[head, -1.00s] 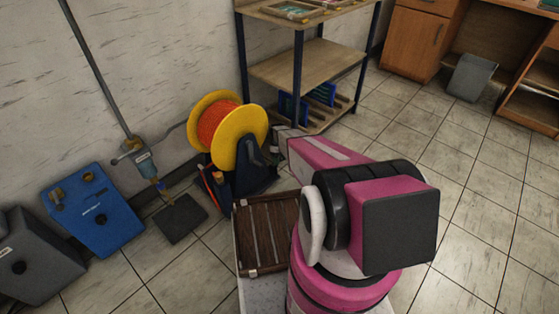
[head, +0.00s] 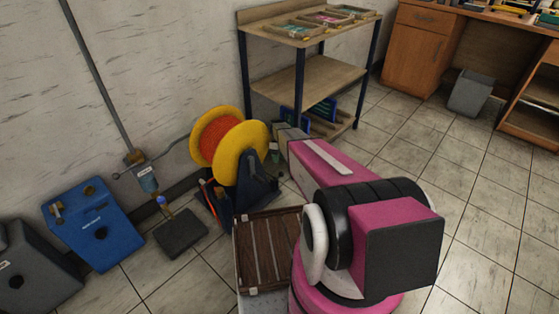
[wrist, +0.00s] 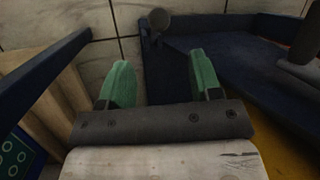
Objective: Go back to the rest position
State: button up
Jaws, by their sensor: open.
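My gripper shows in the wrist view (wrist: 160,88) with its two green fingers apart and nothing between them. A dark blue stand base lies beyond and to the right of the fingers in that view. In the head view my pink arm reaches away toward the shelf, and my gripper (head: 274,152) shows only in part beside the dark stand (head: 254,190) of the orange and yellow spool (head: 228,145). I cannot tell whether the fingers touch the stand.
A shelf unit (head: 305,85) with trays on top stands behind my arm. A wooden desk (head: 418,50) and a grey bin (head: 470,93) are at the far right. A blue machine (head: 95,222) and a dark floor plate (head: 180,233) are at left. Tiled floor at right is clear.

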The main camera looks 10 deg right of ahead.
dwell(0.3)
jog(key=s+a+r+m+t, duration=0.1)
jog(key=s+r+m+t, duration=0.3)
jog(key=s+r, duration=2.2)
jog(key=s+m, duration=0.2)
jog(key=m, duration=0.3)
jog(key=shift+s+a+r, duration=0.4)
